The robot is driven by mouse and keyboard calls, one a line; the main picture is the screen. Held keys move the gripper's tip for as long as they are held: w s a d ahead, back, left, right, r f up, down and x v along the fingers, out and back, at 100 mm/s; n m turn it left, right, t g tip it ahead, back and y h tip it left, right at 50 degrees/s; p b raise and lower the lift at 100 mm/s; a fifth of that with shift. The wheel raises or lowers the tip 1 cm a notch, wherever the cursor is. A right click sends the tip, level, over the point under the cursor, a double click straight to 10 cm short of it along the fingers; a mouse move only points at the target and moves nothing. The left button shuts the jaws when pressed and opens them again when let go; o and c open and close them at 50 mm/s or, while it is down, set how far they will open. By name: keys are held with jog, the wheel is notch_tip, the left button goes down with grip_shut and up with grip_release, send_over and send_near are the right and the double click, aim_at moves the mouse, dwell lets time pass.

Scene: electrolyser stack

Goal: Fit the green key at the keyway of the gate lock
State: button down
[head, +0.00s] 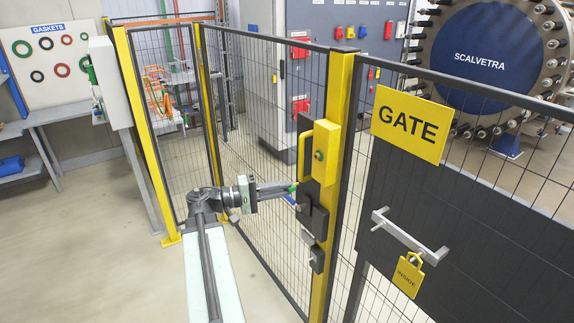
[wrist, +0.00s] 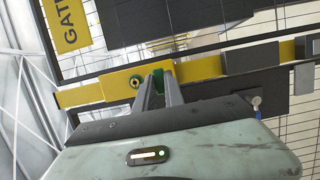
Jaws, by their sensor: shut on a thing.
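My gripper (head: 291,187) reaches from the left to the gate lock on the yellow post. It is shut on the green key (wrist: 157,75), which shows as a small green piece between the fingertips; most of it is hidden. The round green-ringed keyway (head: 319,155) sits on the yellow lock box, above and right of the fingertips in the head view. In the wrist view the keyway (wrist: 136,81) lies just left of the fingertips. The key appears apart from it. The black lock body (head: 312,205) is beside the fingertips, and I cannot tell whether they touch.
A blue-headed key (wrist: 257,101) is at the black lock body, right of my fingers. A yellow handle (head: 302,155) stands by the lock box. The gate has a GATE sign (head: 412,124), a bar handle (head: 408,235) and a yellow INSIDE padlock tag (head: 407,275). Floor at left is clear.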

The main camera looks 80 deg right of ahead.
jog(key=p, duration=0.6)
send_near(318, 158)
jog(key=a, duration=0.2)
jog(key=shift+w+a, duration=0.15)
jog(key=shift+w, duration=0.25)
jog(key=shift+s, duration=0.1)
jog(key=shift+s+d, duration=1.6)
jog(key=shift+s, duration=0.15)
jog(key=shift+s+d, duration=0.7)
jog(key=shift+s, duration=0.05)
jog(key=c, duration=1.3)
grip_release()
jog(key=shift+c, duration=0.2)
jog(key=v, duration=0.7)
jog(key=shift+w+a, duration=0.15)
jog(key=shift+w, duration=0.25)
